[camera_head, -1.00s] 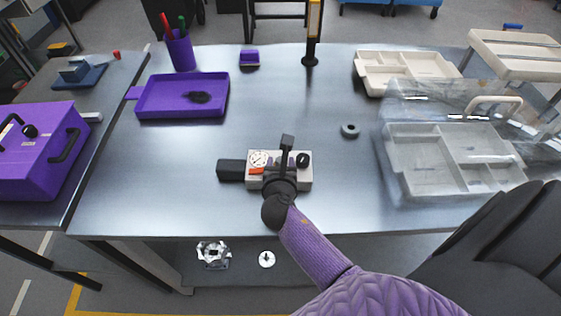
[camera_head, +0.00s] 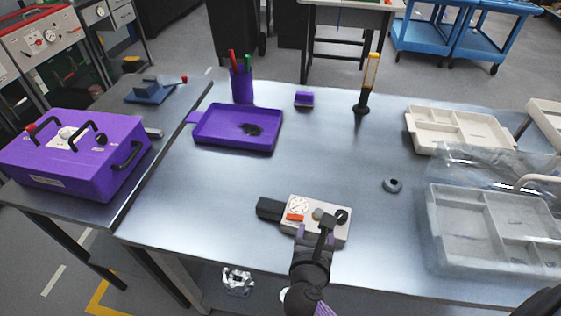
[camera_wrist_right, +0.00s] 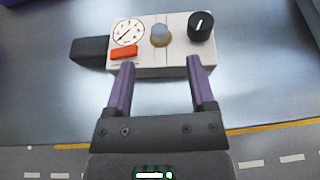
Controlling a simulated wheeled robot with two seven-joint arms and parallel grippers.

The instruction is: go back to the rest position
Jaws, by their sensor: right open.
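A small light-grey machined housing (camera_head: 322,208) lies on the metal table, with a dial gauge, a red label, a round grey knob and a black knob. A dark block sticks out of its left end. It also shows in the right wrist view (camera_wrist_right: 180,48). My right gripper (camera_head: 314,232) is at the housing's near side. In the right wrist view its two purple fingers (camera_wrist_right: 160,68) are spread apart with nothing between them, their tips overlapping the housing's near edge in the picture. Whether they touch it I cannot tell. My left gripper is not in view.
A purple tray (camera_head: 215,143), a pen cup (camera_head: 242,86) and an amber-topped post (camera_head: 366,85) stand farther back. A grey ring (camera_head: 393,186) lies right of the housing. Pale trays (camera_head: 455,125) are at right, a purple case (camera_head: 75,150) at left.

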